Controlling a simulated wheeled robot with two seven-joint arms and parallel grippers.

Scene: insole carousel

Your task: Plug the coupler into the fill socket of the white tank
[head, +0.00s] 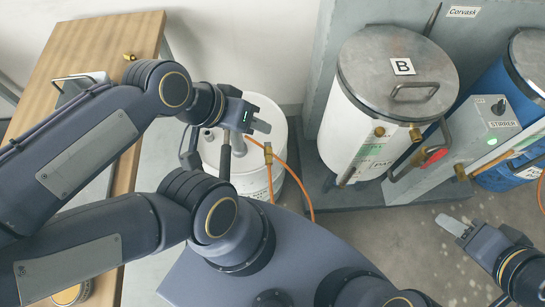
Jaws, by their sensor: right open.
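The white tank (350,115), marked B, stands at the upper middle under a grey metal lid. Brass fittings show on its front, one (415,134) below the lid handle and another (379,131) to its left; I cannot tell which is the fill socket. A brass piece on the orange hose, which looks like the coupler (268,152), is at the white bucket's right side, apart from the tank. My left gripper (262,126) is just above it; whether its fingers hold anything is unclear. My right gripper (452,226) is open and empty at lower right.
The white bucket (270,112) stands below my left gripper. The orange hose (300,185) runs down beside it. A blue tank (492,80) and a grey STIRRER box (490,125) are right of the white tank. A wooden bench (95,45) is at left. Floor shows at right.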

